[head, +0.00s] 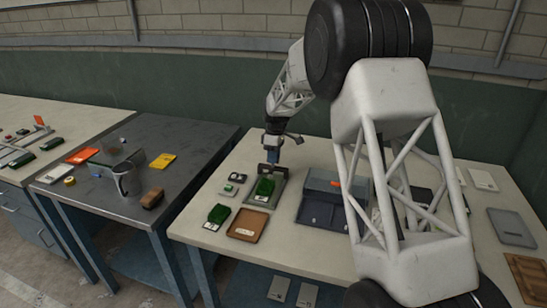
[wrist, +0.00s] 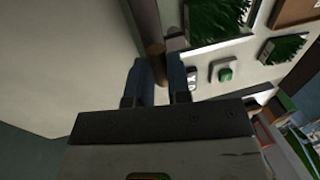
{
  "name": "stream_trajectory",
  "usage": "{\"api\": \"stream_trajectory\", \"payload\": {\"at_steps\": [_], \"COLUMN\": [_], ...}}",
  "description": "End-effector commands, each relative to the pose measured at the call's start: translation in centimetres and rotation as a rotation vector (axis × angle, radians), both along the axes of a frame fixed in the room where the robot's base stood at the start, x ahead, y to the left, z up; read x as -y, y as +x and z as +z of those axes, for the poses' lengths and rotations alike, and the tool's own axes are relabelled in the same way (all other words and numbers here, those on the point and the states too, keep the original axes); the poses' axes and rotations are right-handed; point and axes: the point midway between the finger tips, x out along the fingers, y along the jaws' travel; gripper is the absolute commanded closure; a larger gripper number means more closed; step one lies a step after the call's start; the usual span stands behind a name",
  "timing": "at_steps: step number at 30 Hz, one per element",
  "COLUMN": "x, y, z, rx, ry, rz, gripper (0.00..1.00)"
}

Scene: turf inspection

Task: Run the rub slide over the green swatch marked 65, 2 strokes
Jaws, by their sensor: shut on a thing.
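A green turf swatch (head: 265,187) lies in a grey holder (head: 256,201) on the pale bench; it also shows in the wrist view (wrist: 214,20). A second green swatch (head: 218,213) with a white label lies to its left and nearer. The label marks are too small to read. My gripper (head: 272,150) is at the far end of the holder. In the wrist view its fingers (wrist: 162,72) are shut around a brown rounded handle (wrist: 155,48), apparently the rub slide's. The fingers partly hide the handle, and its link to the holder is unclear.
A brown tray (head: 247,228) stands in front of the holder. A small green-topped item (head: 228,189) lies to its left. A blue-grey box (head: 320,195) stands close on the right. A dark bench (head: 196,141) with loose items is farther left.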

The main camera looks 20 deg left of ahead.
Motion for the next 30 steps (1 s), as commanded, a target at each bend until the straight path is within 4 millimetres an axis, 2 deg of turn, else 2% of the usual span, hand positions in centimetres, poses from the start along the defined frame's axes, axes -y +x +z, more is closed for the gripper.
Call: {"api": "stream_trajectory", "payload": {"at_steps": [11, 30], "x": [0.0, 0.0], "y": [-0.8, -7.6], "z": [0.2, 0.2], "rx": [0.001, 0.001], "ry": [0.001, 0.001], "rz": [0.001, 0.0], "gripper": [1.0, 1.0]}}
